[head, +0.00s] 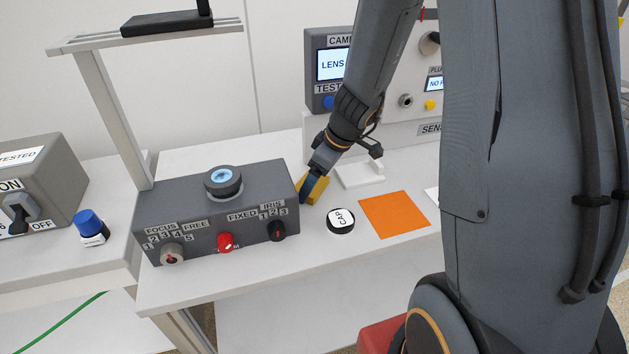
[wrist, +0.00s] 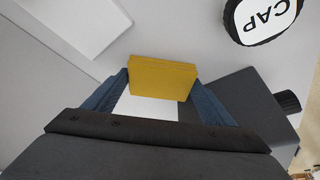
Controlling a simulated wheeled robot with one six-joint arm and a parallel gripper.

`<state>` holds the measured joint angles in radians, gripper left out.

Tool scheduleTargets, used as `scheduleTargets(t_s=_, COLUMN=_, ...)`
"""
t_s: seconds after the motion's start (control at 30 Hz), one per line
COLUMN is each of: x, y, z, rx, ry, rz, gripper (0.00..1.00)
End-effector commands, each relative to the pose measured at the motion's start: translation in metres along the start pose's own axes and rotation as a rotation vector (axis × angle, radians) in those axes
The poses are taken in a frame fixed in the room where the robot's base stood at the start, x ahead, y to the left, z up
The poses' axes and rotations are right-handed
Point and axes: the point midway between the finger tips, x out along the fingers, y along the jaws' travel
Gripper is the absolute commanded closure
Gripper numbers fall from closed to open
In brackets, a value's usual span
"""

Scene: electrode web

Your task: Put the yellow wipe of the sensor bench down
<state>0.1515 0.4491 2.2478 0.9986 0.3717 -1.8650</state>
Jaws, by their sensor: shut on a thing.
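The yellow wipe (head: 317,189) is a small yellow block. My gripper (head: 308,189) is shut on it, at the right end of the dark grey control box on the white bench. In the wrist view the yellow wipe (wrist: 162,77) sits between the two blue fingers of my gripper (wrist: 162,92). A white patch shows just below the wipe there. I cannot tell whether the wipe touches the bench top.
A round black cap (head: 341,220) with a white CAP label lies close by, with an orange square (head: 395,214) to its right. The grey control box (head: 215,210) with knobs and a lens stands left. A white block (head: 358,175) lies behind.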

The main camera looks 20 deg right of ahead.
Motion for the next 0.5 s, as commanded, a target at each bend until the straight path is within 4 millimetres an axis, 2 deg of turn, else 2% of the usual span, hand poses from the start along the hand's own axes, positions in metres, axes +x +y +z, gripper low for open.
scheduleTargets(t_s=0.17, x=0.0037, y=0.0001, z=0.0013, rx=0.001, ry=0.0, rz=0.0, gripper=0.51)
scheduleTargets(t_s=0.2, x=0.0028, y=-0.0001, z=0.0011, rx=0.001, ry=0.0, rz=-0.001, gripper=0.16)
scheduleTargets(t_s=0.27, x=0.0025, y=-0.0001, z=0.001, rx=0.001, ry=0.0, rz=-0.001, gripper=0.06)
scheduleTargets(t_s=0.5, x=0.0023, y=-0.0001, z=0.0009, rx=0.001, ry=0.0, rz=0.0, gripper=0.04)
